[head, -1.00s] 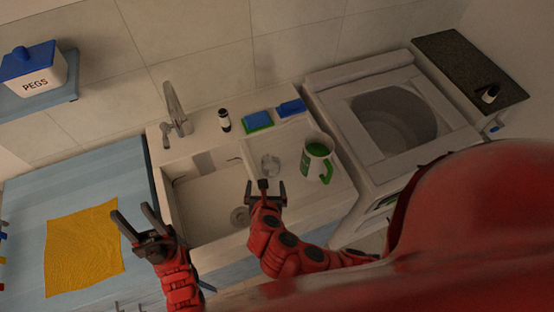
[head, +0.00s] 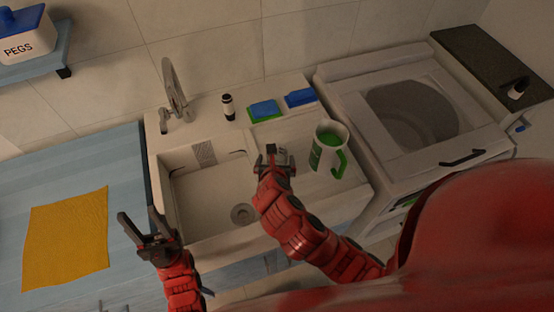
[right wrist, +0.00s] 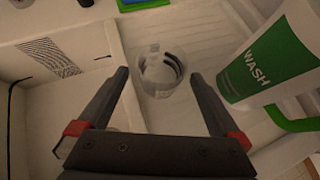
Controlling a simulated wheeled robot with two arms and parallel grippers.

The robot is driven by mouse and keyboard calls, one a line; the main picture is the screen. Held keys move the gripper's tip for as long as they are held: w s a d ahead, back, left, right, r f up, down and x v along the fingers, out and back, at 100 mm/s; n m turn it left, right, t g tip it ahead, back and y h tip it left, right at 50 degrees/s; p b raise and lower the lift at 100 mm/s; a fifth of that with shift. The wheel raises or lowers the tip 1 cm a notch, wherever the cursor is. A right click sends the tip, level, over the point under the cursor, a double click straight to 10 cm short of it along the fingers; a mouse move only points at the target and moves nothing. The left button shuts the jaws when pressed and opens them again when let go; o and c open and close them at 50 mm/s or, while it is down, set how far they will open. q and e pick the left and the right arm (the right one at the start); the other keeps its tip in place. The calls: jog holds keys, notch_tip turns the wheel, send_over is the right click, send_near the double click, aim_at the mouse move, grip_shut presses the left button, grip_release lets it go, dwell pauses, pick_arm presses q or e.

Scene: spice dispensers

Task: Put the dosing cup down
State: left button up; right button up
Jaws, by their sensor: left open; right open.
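The dosing cup is a small clear cup standing on the ribbed drainboard right of the sink basin; it shows in the right wrist view (right wrist: 160,82) and is mostly hidden by my gripper in the head view (head: 284,158). My right gripper (head: 272,155) is open at the cup. In the right wrist view its two fingers (right wrist: 160,74) point toward the cup from either side, with gaps visible, so it is not gripped. My left gripper (head: 143,226) is open and empty in front of the sink's left side, near the blue counter.
A white-and-green jug (head: 325,153) marked WASH in the wrist view (right wrist: 262,65) stands close right of the cup. Behind are a dark bottle (head: 228,108) and blue-and-green sponges (head: 264,110). The sink basin (head: 205,200) lies left; a washer (head: 410,115) stands right.

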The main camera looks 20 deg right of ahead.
aim_at(277, 156)
jog(key=shift+w+d+f+p, duration=0.2)
jog(key=shift+w+f+p, duration=0.2)
jog(key=shift+p, duration=0.2)
jog(key=p+x, duration=0.1)
jog(key=x, duration=0.2)
jog(key=shift+s+f, duration=0.2)
jog(key=shift+w+d+f, duration=0.1)
jog(key=shift+w+f, duration=0.2)
jog(key=shift+f, duration=0.05)
jog(key=c, duration=1.4)
jog(key=shift+r, duration=0.15)
